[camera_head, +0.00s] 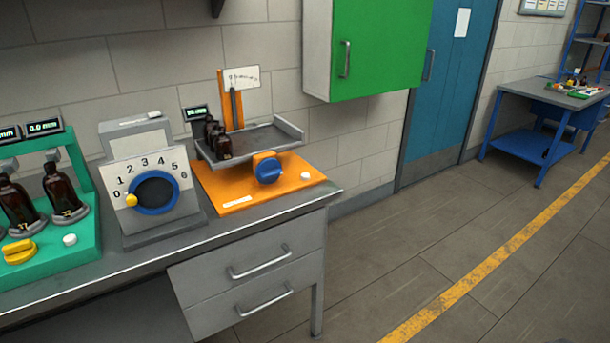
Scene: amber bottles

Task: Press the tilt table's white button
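The tilt table has an orange base (238,194) on the grey workbench, with a grey tray (270,138) above it. Several dark amber bottles (222,145) stand close together at the tray's left side. A blue knob (268,172) sits at the base's front. The small white button (305,176) is on the base's right corner, uncovered. A white scale card (242,77) with a dark pointer stands behind the tray. Neither of my grippers is in view.
A grey dial box (152,180) numbered 0 to 6 stands left of the tilt table. A green fixture (80,235) with amber bottles, a yellow knob and another white button (70,240) is at far left. A green cabinet (385,50) hangs above right. Floor to the right is clear.

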